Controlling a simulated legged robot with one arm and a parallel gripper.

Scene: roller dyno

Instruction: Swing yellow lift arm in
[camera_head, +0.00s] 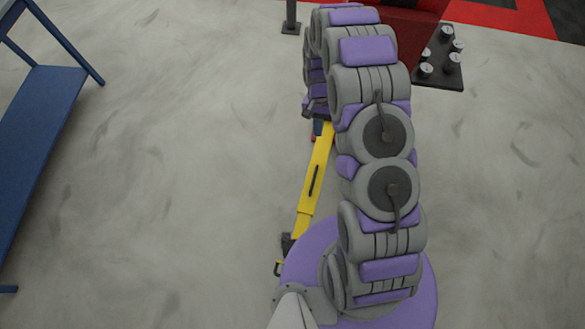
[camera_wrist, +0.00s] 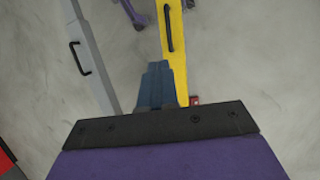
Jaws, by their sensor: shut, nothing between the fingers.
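The yellow lift arm (camera_head: 312,185) lies low over the floor in the head view, running from beneath my arm toward my base. It has a black handle on top. The wrist view shows the yellow lift arm (camera_wrist: 175,55) pointing up the picture, with its black handle (camera_wrist: 168,28). My gripper (camera_wrist: 156,66) has dark blue fingers, shut and empty. They overlap the left side of the yellow arm in the wrist view; I cannot tell whether they touch it. In the head view my arm hides most of the gripper.
A grey bar (camera_wrist: 92,55) with a black handle lies left of the yellow arm in the wrist view. A blue bench (camera_head: 35,130) stands at the left. A red block (camera_head: 408,22) and a dark plate with several pegs (camera_head: 440,60) are at the back. Concrete floor is clear at right.

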